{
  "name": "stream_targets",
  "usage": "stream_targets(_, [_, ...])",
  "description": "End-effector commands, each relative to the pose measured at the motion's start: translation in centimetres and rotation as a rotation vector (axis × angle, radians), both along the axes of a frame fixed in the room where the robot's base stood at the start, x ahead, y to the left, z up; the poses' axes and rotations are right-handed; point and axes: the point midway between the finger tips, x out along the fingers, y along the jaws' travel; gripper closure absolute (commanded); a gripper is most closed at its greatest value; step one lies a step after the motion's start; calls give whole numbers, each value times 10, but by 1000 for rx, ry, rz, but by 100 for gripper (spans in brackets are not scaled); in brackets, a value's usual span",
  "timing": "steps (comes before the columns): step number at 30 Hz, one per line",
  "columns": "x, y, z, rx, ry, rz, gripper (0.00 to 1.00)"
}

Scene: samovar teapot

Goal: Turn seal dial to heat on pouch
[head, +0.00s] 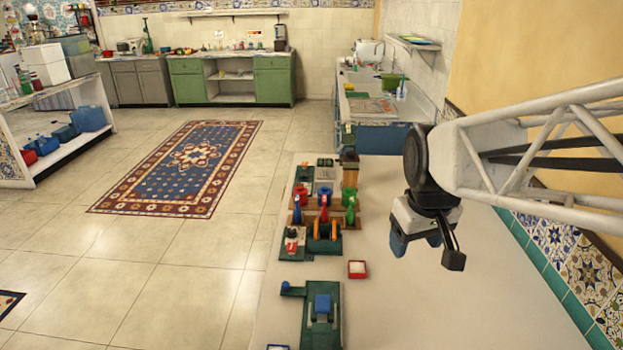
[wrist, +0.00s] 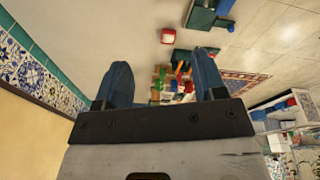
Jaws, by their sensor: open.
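My gripper (head: 415,245) hangs above the right part of the white counter, apart from everything on it. In the wrist view its two blue fingers (wrist: 163,70) are spread with nothing gripped. A green-based device with a blue block (head: 322,304) and a side lever stands at the counter's near left. Behind it is a green unit with orange parts (head: 324,238), beside a green unit with a red and white top (head: 292,243). A small red tray with white contents (head: 357,269) lies to their right. I cannot tell which part is the seal dial or which thing is the pouch.
Blue, red and green jug-like pieces (head: 323,205) stand in a row behind the units, with a taller green and wooden stand (head: 349,170) farther back. The right part of the counter (head: 420,310) is clear. A tiled wall (head: 565,260) runs along its right side.

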Motion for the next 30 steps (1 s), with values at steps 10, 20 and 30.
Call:
stream_targets(10, [75,28,-6,-27,29,196,36])
stream_targets(20, [143,60,-23,-50,55,381,36])
stream_targets(30, [211,99,-52,-70,79,572,36])
